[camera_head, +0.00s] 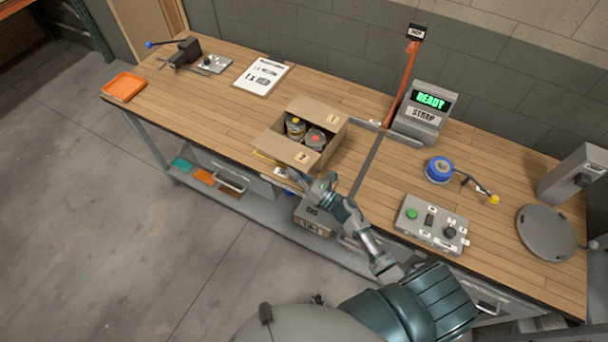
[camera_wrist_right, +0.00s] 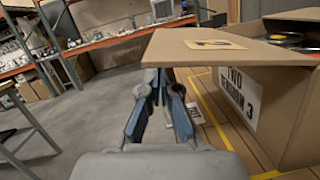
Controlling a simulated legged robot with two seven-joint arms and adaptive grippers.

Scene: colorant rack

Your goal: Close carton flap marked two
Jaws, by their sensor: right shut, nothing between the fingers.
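The open brown carton (camera_head: 334,140) stands near the bench's front edge, with cans inside. Its flap marked 2 (camera_head: 287,150) sticks outward on the near side. In the right wrist view this flap (camera_wrist_right: 240,54), with a yellow label, extends out from the carton (camera_wrist_right: 285,110) above and beyond my fingers. My right gripper (camera_head: 299,178) is at the near side of the carton, close to the flap. Its fingers (camera_wrist_right: 161,88) are shut and empty, beneath the flap's outer part in the wrist view; contact cannot be told. My left gripper is not in view.
A grey READY device (camera_head: 423,112) and an orange-red upright arm (camera_head: 401,82) stand behind right.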

